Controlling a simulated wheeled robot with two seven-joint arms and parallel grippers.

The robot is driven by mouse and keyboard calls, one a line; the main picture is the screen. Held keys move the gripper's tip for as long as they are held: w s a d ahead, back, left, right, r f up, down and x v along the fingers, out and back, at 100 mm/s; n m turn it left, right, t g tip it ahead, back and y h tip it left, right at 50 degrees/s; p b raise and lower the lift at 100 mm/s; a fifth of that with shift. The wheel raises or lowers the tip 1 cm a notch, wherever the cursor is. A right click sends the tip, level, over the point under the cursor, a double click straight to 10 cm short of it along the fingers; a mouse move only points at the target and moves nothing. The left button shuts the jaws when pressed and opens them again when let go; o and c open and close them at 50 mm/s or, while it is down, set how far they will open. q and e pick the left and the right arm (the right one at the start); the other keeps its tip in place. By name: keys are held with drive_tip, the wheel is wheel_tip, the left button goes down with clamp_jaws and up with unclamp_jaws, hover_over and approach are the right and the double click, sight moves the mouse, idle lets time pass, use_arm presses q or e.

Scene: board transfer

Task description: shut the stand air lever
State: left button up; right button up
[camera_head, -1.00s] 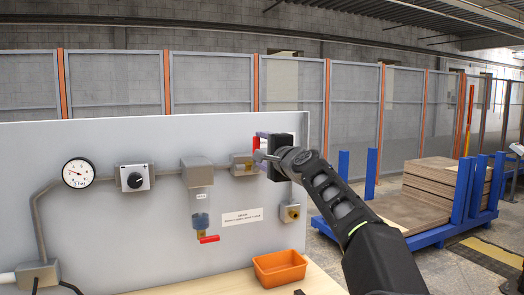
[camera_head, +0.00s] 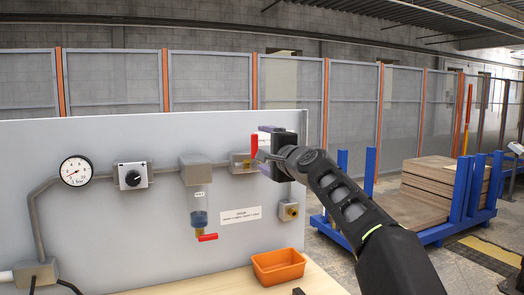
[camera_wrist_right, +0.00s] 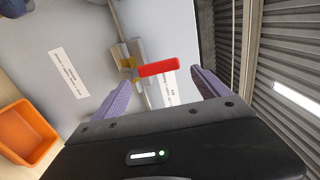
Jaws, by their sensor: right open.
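The red air lever (camera_head: 254,144) stands upright on the brass valve at the right end of the stand's pipe. In the right wrist view the red lever (camera_wrist_right: 158,67) points across the pipe. My right gripper (camera_head: 264,152) is at the lever, partly covering the valve. In the right wrist view its purple fingers (camera_wrist_right: 160,80) are spread, with the lever in the space between them and no clear contact. My left gripper is not in view.
The grey panel (camera_head: 110,225) carries a pressure gauge (camera_head: 76,171), a black knob (camera_head: 133,178) and a filter bowl with a small red drain handle (camera_head: 208,237). An orange bin (camera_head: 278,266) sits below on the wooden bench. A blue rack (camera_head: 440,233) with boards stands at right.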

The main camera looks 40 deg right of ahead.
drive_tip(key=shift+v, duration=2.65)
